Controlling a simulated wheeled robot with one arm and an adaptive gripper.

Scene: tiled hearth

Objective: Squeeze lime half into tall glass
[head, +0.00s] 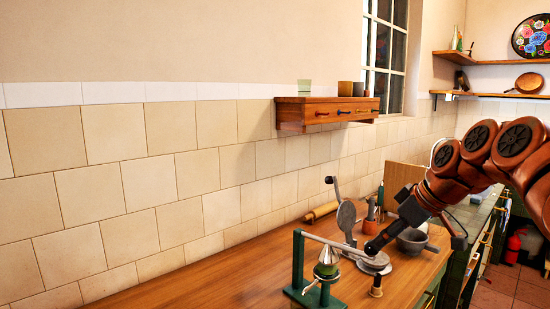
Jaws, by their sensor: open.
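A green press stand (298,262) with a pale lever (340,245) stands on the wooden counter. A small cone-shaped piece (328,258) with a grey top and greenish lower part sits under the lever. I cannot tell whether the green is a lime half or glass. No tall glass shows clearly. Nothing is visibly held.
A grey hinged tool (346,216), a rolling pin (321,212) and a small dark-topped piece (376,287) are close by. A wall shelf (330,110) holds a pale green cup (304,87). The counter's left part (210,288) is clear.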

